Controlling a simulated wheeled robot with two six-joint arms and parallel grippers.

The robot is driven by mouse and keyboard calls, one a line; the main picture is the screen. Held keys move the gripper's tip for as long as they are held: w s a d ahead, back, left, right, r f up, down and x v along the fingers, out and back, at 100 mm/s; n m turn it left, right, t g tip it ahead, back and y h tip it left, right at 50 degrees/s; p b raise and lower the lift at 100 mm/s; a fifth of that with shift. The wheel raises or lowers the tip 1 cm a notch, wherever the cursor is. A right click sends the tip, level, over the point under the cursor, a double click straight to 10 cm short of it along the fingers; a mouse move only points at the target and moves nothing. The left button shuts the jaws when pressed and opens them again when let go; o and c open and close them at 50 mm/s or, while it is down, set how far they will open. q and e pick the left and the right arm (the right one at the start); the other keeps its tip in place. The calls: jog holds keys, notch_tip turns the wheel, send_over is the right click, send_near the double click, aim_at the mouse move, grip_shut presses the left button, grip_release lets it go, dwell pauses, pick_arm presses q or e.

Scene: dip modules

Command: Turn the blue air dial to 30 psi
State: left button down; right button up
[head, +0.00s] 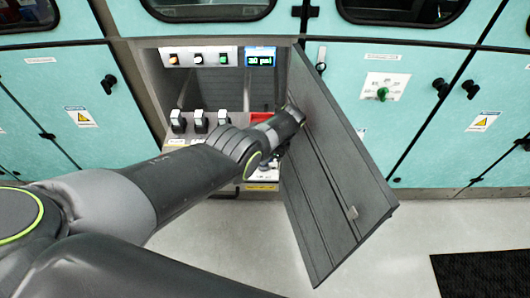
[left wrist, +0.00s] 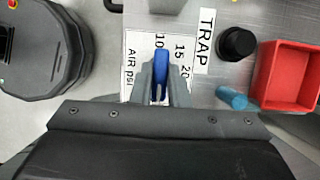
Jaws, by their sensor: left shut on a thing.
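The blue air dial (left wrist: 161,66) is in the left wrist view, its narrow handle between the fingers of my left gripper (left wrist: 160,90). The fingers are shut on it. A white scale plate (left wrist: 131,65) marked "AIR psi" lies around it, with 10, 15 and 20 visible; the rest is covered by the dial and gripper. In the head view a small blue display (head: 260,57) at the top right of the panel seems to read 30 psi. There my left arm reaches into the cabinet, and the dial and fingertips cannot be made out. My right gripper is not in view.
The open grey cabinet door (head: 335,165) stands close to the right of my left arm. A red bin (left wrist: 290,75), a black knob (left wrist: 236,43), a light-blue cylinder (left wrist: 231,97) and a "TRAP" label (left wrist: 205,38) are near the dial. Several black-and-white switches (head: 199,121) are left.

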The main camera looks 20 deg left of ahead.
pick_arm(q)
jog(key=shift+d, duration=0.1)
dwell(0.4)
jog(key=c, duration=1.4)
grip_release()
notch_tip(320, 180, up, 8)
jog(key=p, duration=0.7)
jog(key=shift+r+p, duration=0.3)
jog(key=shift+r, duration=0.65)
jog(key=shift+s+f, duration=0.1)
